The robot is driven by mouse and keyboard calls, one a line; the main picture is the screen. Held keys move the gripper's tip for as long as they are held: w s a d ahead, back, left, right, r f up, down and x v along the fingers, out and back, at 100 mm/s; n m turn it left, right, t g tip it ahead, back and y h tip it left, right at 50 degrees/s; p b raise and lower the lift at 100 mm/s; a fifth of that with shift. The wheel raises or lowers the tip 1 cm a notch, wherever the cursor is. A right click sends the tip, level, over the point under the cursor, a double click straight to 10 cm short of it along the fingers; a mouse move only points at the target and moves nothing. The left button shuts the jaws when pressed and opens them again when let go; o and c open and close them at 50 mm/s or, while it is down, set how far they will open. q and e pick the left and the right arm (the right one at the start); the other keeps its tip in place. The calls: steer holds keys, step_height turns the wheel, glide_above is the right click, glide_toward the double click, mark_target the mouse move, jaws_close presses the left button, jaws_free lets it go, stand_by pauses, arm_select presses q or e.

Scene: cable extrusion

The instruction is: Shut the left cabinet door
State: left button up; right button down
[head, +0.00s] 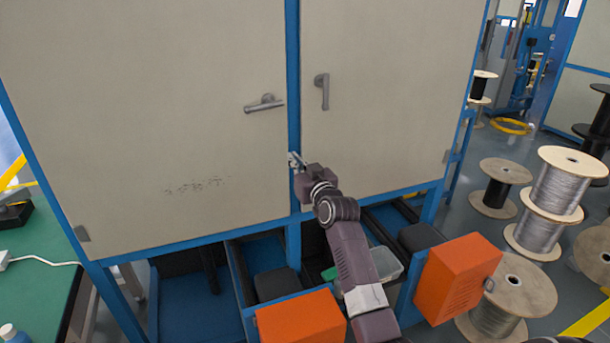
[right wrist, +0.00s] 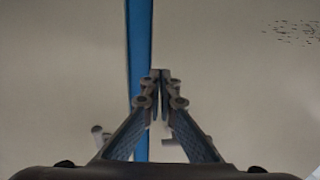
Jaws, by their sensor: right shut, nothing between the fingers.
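The left cabinet door (head: 140,110) is a large beige panel that looks flush or nearly flush with the blue frame; I cannot tell if a small gap is left. Its grey lever handle (head: 264,104) lies horizontal near the door's right edge. My right gripper (head: 292,160) is shut and empty, just below that handle, at the door's right edge by the blue centre post (head: 293,60). In the right wrist view the gripper (right wrist: 160,82) has its fingertips together in front of the left door (right wrist: 235,70), beside the post (right wrist: 139,40). Contact is unclear. My left gripper is out of view.
The right cabinet door (head: 390,90) appears closed, its handle (head: 322,90) vertical. Orange boxes (head: 300,318) (head: 457,278) stick out below the cabinet. Cable spools (head: 555,190) stand on the floor at right. A green table (head: 40,265) is at left.

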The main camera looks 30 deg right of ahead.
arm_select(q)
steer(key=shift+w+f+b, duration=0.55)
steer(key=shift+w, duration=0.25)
arm_select(e)
steer(key=s+a, duration=0.1)
steer(key=s, duration=0.6)
steer(key=shift+s+a, duration=0.3)
steer(key=shift+a, duration=0.1)
